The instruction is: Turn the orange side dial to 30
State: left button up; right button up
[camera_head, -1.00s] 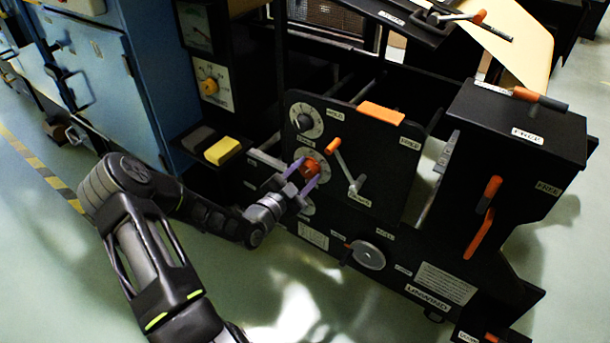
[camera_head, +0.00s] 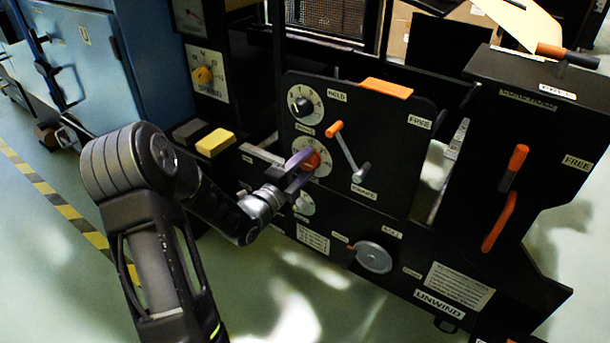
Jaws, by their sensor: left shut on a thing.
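The orange side dial (camera_head: 312,160) sits on a white round scale on the black side panel (camera_head: 385,185) of the machine. My left gripper (camera_head: 306,163) reaches it from the lower left, with its purple-grey fingers shut around the dial. The fingers cover part of the dial and scale, and the numbers are too small to read. My right gripper is not in view.
A black knob (camera_head: 303,106) is above the dial and a smaller pale dial (camera_head: 304,204) below it. An orange-tipped crank lever (camera_head: 346,150) is close on the right. A grey handwheel (camera_head: 373,257) is lower right. A yellow block (camera_head: 215,144) is at left.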

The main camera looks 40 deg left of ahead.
pick_arm(q)
jog(key=shift+m+b, duration=0.45)
jog(key=shift+m, duration=0.05)
jog(key=o, duration=1.3)
jog(key=shift+o, duration=0.2)
jog(key=s+p, duration=0.1)
jog(key=s, duration=0.7)
jog(key=shift+p, duration=0.35)
jog(key=shift+w+d, duration=0.1)
